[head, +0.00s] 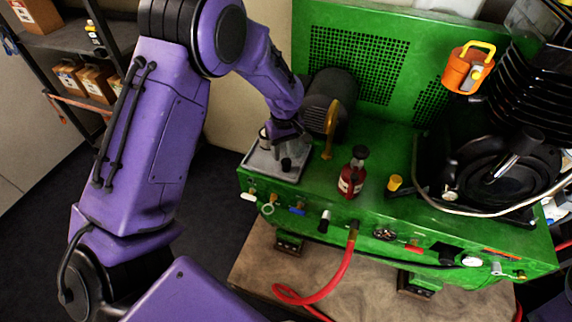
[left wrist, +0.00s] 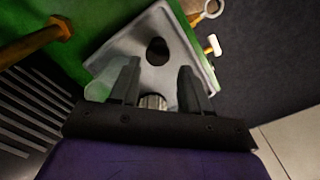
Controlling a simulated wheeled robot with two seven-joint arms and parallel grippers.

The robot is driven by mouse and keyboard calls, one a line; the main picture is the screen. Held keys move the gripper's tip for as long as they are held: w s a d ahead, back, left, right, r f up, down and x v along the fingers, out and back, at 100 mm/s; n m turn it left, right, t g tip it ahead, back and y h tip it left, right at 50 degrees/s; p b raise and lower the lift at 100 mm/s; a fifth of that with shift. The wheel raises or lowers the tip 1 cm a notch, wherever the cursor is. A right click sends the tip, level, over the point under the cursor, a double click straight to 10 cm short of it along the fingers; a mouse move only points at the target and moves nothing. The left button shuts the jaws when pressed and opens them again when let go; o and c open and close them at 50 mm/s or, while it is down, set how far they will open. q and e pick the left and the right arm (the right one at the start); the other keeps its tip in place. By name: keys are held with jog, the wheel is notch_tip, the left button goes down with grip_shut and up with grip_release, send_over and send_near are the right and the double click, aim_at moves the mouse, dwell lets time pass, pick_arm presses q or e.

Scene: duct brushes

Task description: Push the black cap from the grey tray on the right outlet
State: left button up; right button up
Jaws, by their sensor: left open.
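The grey tray (head: 258,164) lies on the left end of the green machine; it fills the upper middle of the left wrist view (left wrist: 181,62). The black cap (head: 286,164) stands near the tray's front edge. In the left wrist view the cap (left wrist: 158,50) lies beyond my fingertips, apart from them. My left gripper (head: 284,133) is above the back of the tray, open and empty, with both fingers (left wrist: 157,82) pointing toward the cap. A ribbed round piece (left wrist: 152,101) shows between the fingers, lower down. Which fitting is the right outlet is unclear. My right gripper is not in view.
A black motor (head: 328,98) and an orange-yellow lever (head: 331,130) stand right of the gripper. A red bottle (head: 352,176) is further right. Several fittings and a red hose (head: 345,262) line the machine's front. A pale translucent piece (left wrist: 99,90) is beside the left finger.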

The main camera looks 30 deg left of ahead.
aim_at(286, 161)
pick_arm(q)
jog(key=shift+f, duration=0.1)
jog(key=f+p, duration=0.1)
jog(key=f, duration=0.4)
jog(key=shift+d, duration=0.2)
jog(key=c, duration=0.8)
